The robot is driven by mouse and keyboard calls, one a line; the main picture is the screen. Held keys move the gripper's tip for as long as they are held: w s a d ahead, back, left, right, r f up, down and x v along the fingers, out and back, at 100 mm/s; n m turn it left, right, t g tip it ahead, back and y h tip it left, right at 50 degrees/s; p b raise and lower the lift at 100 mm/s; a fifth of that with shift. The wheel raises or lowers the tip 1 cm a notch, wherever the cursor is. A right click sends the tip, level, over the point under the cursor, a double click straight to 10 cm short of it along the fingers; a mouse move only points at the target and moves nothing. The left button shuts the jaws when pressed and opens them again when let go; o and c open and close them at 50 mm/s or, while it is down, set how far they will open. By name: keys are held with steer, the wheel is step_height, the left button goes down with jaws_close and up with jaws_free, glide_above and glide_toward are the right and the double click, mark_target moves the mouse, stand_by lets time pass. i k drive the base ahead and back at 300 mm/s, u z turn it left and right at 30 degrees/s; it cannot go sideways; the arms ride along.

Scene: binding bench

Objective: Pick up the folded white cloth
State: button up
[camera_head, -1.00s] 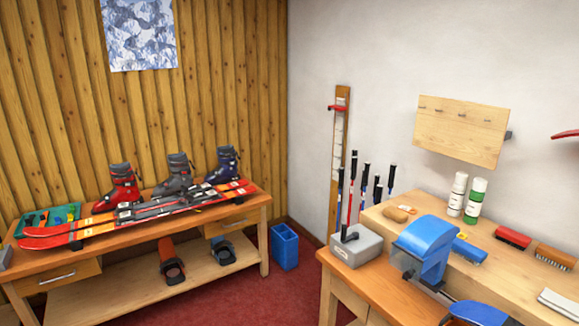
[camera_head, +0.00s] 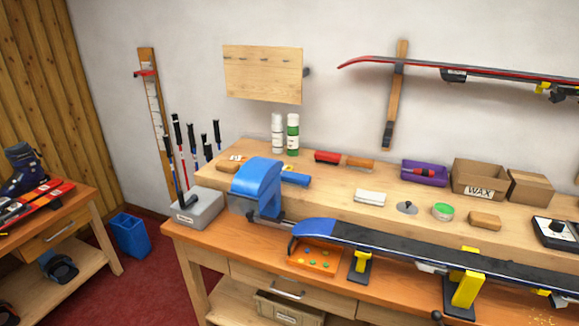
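The folded white cloth (camera_head: 370,197) lies flat on the raised wooden shelf of the bench, near the middle of the view. It sits to the left of a small grey round disc with a knob (camera_head: 407,207) and apart from it. Nothing covers the cloth. My gripper does not show in this view.
A blue machine (camera_head: 257,185) stands to the left. Space immediately around the cloth is clear.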

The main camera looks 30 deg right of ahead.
mark_target(378, 198)
steer(key=z, duration=4.85)
steer(key=i, duration=0.1)
steer(key=u, duration=3.3)
steer(key=k, duration=0.55)
steer(key=u, duration=0.15)
steer(key=i, duration=0.55)
steer(key=z, duration=0.1)
